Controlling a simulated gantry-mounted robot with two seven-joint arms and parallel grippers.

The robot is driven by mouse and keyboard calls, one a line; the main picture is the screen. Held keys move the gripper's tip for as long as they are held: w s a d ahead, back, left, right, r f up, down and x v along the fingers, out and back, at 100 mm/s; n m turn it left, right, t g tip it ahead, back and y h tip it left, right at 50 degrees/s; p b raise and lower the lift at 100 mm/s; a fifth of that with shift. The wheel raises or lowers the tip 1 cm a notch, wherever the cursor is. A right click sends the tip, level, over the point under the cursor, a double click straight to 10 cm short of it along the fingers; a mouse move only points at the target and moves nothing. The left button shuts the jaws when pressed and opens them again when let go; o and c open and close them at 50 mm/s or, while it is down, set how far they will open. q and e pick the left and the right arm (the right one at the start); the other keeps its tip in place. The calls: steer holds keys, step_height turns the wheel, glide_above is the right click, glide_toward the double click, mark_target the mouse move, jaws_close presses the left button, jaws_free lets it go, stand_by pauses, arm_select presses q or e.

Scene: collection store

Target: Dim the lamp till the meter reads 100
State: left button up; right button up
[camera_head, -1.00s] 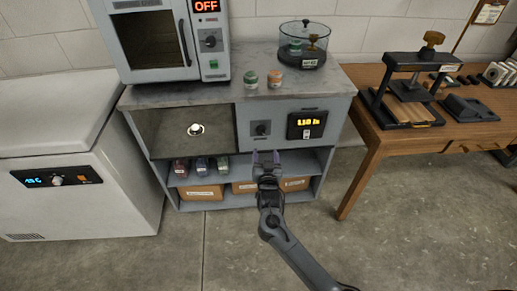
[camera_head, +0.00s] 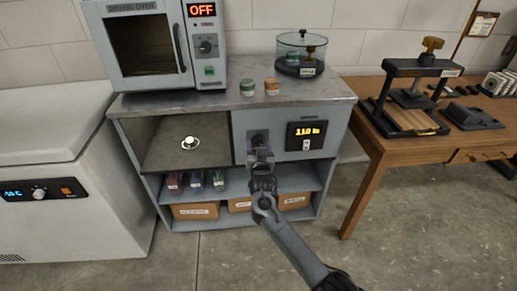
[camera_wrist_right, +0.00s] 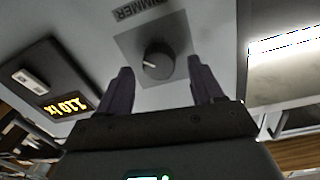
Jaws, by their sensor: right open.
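The dimmer knob (camera_wrist_right: 157,62) is a dark round knob with a white pointer mark on a grey square plate, seen in the right wrist view. In the head view my right gripper (camera_head: 260,143) covers most of it. My right gripper also shows in the wrist view (camera_wrist_right: 160,85), open, its fingers on either side of and just short of the knob, apart from it. The meter (camera_head: 305,135) on the same panel shows amber digits that look like 110 lx; it also shows in the wrist view (camera_wrist_right: 65,106). The lamp (camera_head: 190,142) is a small bright spot in the open compartment. My left gripper is out of view.
The drying oven (camera_head: 150,45) reads OFF on the cabinet top, beside two small jars (camera_head: 247,88) and a glass desiccator (camera_head: 300,53). A chest freezer (camera_head: 50,115) stands left, a wooden table with a press (camera_head: 410,90) right. Boxes fill the lower shelf.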

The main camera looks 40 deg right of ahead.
steer(key=shift+w+d, duration=0.4)
steer(key=shift+w, duration=0.15)
steer(key=c, duration=1.1)
steer(key=shift+o, duration=0.2)
steer(key=shift+r+n+p, duration=0.2)
steer(key=shift+n+p, duration=0.4)
steer(key=shift+p, duration=0.6)
steer(key=shift+f+n+p, duration=0.15)
steer(key=shift+n+p, duration=0.15)
steer(key=shift+n, duration=0.2)
steer(key=shift+f, duration=0.1)
steer(key=o, duration=1.1)
steer(key=shift+c, duration=0.2)
steer(key=shift+a, duration=0.1)
